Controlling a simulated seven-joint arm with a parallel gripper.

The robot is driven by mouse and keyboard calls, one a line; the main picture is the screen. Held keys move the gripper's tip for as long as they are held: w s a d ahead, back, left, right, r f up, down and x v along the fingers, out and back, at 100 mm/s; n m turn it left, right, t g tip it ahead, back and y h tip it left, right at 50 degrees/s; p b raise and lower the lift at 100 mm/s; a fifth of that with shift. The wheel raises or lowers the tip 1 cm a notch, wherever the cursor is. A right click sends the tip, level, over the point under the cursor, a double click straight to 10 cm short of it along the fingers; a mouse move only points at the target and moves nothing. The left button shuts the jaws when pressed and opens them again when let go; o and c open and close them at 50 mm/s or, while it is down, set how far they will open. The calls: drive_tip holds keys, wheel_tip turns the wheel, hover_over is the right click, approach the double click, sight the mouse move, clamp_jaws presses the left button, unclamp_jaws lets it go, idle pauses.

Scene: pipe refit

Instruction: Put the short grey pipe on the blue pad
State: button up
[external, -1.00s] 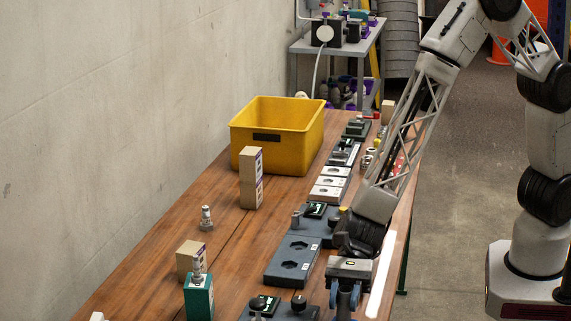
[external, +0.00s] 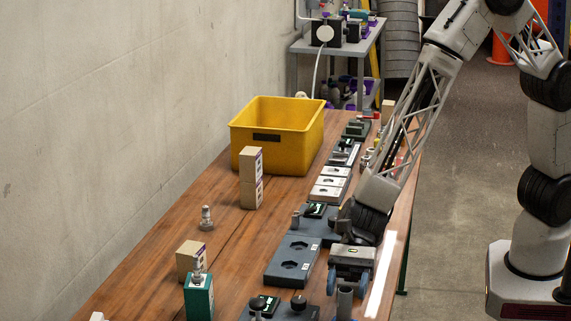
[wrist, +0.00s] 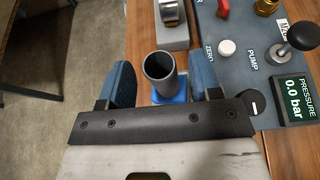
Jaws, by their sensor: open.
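The short grey pipe (wrist: 159,74) stands upright with its open end up, and its foot appears to rest on the blue pad (wrist: 182,93). The pad shows only partly, behind the pipe and my gripper. The pipe also shows in the external view (external: 345,303) below my gripper; the pad cannot be made out there. My gripper (wrist: 162,84) is open, with one blue finger on each side of the pipe and a visible gap on both sides. In the external view my gripper (external: 347,286) is above the pipe's top.
A pressure panel (wrist: 258,72) with a black pump knob and gauge lies to the right in the wrist view. A grey block (wrist: 170,35) with a metal ring is beyond the pipe. The yellow bin (external: 276,135) stands at the wall side. Bare floor lies left in the wrist view.

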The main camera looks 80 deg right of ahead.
drive_tip(key=v, duration=0.9)
idle(0.8)
drive_tip(key=s+d+r+n+g+h, duration=0.1)
drive_tip(key=s+d+r+n+h, duration=0.15)
drive_tip(key=d+r+n, duration=0.5)
drive_tip(key=s+d+r+n+h, duration=0.15)
drive_tip(key=s+d+r, duration=0.25)
drive_tip(key=d, duration=0.7)
drive_tip(key=s+d+r+n+t+h, duration=0.1)
drive_tip(key=s+d+r+n+h, duration=0.1)
drive_tip(key=d, duration=0.7)
drive_tip(key=s+d+r+n+t+h, duration=0.1)
drive_tip(key=s+d+r+n+h, duration=0.2)
drive_tip(key=s+d, duration=0.4)
drive_tip(key=s+d+r+n+t+h, duration=0.1)
drive_tip(key=s+d+r+n+h, duration=0.2)
drive_tip(key=d, duration=0.9)
drive_tip(key=shift+s+n+t+h, duration=0.3)
drive_tip(key=shift+s+n+h, duration=0.1)
drive_tip(key=shift+s+h, duration=0.5)
drive_tip(key=shift+s+d+r, duration=0.1)
